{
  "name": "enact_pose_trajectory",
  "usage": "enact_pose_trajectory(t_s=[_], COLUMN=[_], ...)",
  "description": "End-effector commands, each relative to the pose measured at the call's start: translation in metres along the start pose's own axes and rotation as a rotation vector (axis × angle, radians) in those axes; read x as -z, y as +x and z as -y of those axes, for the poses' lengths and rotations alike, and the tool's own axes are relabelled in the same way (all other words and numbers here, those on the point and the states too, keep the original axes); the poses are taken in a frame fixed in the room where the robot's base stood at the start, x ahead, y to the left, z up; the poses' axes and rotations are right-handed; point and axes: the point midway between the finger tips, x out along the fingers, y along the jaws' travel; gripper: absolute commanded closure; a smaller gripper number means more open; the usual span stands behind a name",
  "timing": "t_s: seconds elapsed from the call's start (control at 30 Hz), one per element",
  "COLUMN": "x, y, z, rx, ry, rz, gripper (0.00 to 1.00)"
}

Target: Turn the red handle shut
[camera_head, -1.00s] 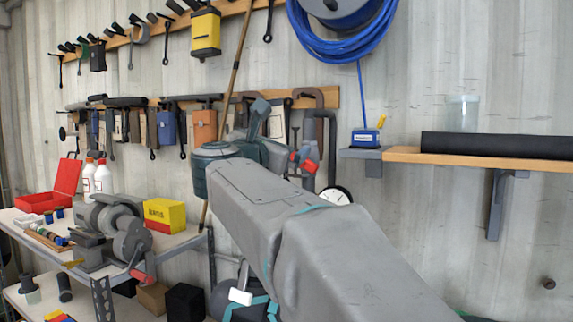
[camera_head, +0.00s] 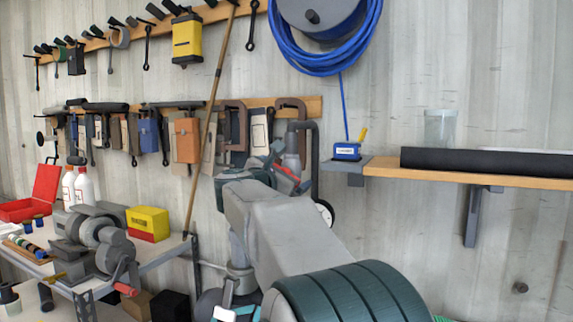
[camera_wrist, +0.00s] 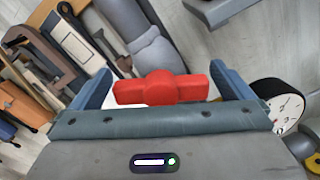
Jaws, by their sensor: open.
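The red handle (camera_wrist: 162,88) is a short bar with a round hub, lying across the wrist view in front of a grey pipe (camera_wrist: 135,30). My gripper (camera_wrist: 163,78) is open, with one blue-grey finger beyond each end of the handle. The handle lies between the fingers, with small gaps at both ends. In the head view, only a bit of the red handle (camera_head: 289,171) shows beside my gripper (camera_head: 277,165), and my arm hides much of the area. The part behind the hub is hidden.
A round white gauge (camera_wrist: 287,108) is close to the right finger. Clamps (camera_wrist: 40,60) hang on the wall at left. A wooden shelf (camera_head: 470,178) juts out at right. A workbench with a vise (camera_head: 95,245) and a yellow box (camera_head: 147,222) stands at left.

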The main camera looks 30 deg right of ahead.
Motion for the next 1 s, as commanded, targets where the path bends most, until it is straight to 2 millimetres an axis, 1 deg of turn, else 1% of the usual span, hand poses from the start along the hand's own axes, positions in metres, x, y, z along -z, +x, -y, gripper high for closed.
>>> enact_pose_trajectory(t_s=[0.03,0.17,0.47,0.5,0.57,0.6,0.63,0.83,1.0], x=[-0.0018,-0.0009,0.0001,0.0001,0.0001,0.0001,0.0001,0.0006,0.0012], y=[0.0059,0.0136,0.0152,0.0152,0.0151,0.0150,0.0150,0.0149,0.0148], z=[-0.0008,-0.0001,0.0004,0.0004,0.0004,0.0003,0.0003,0.0004,-0.0001], rx=[0.001,0.000,0.000,0.000,0.000,0.000,0.000,0.000,0.000], ry=[-0.002,0.000,0.000,0.000,0.000,0.000,0.000,-0.022,-0.140], rz=[0.001,0.001,0.001,0.001,0.000,0.000,0.000,0.000,0.000], gripper=[0.00,0.00,0.00,0.11,0.28,0.39,0.41,0.41,0.41])
